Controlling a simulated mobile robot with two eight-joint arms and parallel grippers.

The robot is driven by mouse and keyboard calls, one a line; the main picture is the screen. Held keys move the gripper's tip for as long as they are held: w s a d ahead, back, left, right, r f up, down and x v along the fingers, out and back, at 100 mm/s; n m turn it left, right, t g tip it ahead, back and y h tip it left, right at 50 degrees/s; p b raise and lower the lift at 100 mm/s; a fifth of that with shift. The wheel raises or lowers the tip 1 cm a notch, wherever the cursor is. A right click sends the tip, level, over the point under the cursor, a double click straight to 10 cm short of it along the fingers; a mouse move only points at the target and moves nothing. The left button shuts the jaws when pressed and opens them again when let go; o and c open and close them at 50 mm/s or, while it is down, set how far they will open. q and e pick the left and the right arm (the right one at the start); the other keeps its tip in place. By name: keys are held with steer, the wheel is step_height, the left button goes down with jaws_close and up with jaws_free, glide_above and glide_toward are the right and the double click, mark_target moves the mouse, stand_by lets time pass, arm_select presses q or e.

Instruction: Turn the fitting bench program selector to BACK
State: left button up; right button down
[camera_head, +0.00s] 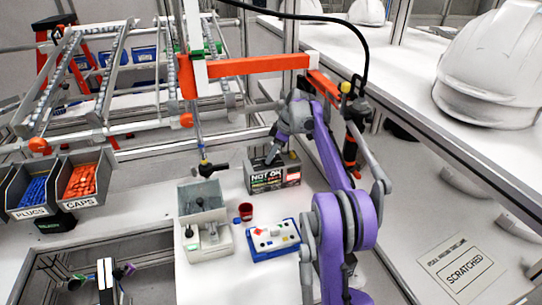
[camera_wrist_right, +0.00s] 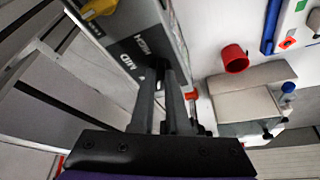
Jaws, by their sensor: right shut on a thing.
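The dark grey selector box (camera_head: 262,181) stands on the bench in the head view, its front reading NOT OK with a red-lit label. In the right wrist view the box (camera_wrist_right: 130,50) shows the printed words MID and HIGH. My right gripper (camera_head: 272,156) reaches down onto the top of this box. In the wrist view its fingers (camera_wrist_right: 165,80) are shut close together on the selector knob, which they mostly hide. I cannot read the knob's pointing, and no BACK label is legible.
A red cup (camera_head: 246,212), a grey bin (camera_head: 203,206) and a blue-edged button panel (camera_head: 272,240) stand in front of the box. Bins of plugs (camera_head: 36,192) and caps (camera_head: 83,184) are at left. A shelf with a white helmet (camera_head: 490,70) is at right.

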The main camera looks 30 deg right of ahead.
steer(key=c, duration=0.9)
jaws_free()
